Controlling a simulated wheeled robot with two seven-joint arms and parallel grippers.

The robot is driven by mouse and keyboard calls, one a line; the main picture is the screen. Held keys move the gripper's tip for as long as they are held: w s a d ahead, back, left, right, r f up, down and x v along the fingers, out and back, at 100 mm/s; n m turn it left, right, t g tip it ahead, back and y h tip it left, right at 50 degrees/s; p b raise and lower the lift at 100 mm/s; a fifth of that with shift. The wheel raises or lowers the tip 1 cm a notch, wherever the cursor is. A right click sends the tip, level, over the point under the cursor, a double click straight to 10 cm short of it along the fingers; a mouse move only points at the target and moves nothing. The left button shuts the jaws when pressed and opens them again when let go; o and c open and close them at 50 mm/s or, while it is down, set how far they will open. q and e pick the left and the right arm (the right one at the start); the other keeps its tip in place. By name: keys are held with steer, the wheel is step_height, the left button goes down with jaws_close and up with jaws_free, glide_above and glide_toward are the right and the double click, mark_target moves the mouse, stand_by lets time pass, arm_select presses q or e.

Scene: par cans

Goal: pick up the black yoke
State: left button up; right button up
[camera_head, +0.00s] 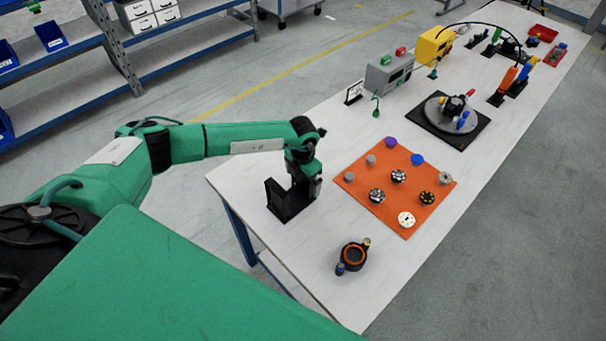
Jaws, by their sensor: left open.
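The black yoke (283,205) looks like a U-shaped bracket on the near left part of the white table, below the end of my green left arm. My left gripper (308,182) points down at the yoke's right side and is open. It overlaps that side in the picture, and I cannot tell whether the fingers touch it. The yoke's right upright is partly hidden by the gripper. My right gripper is not in view.
A black can with an orange ring (353,255) stands at the near end. An orange mat (360,188) holds several small discs. Farther back are a dark turntable (425,122), a grey box (388,73) and a yellow box (434,45). The table's left edge is close to the yoke.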

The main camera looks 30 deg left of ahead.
arm_select(q)
steer(key=c, duration=1.1)
steer(key=shift+r, duration=0.1)
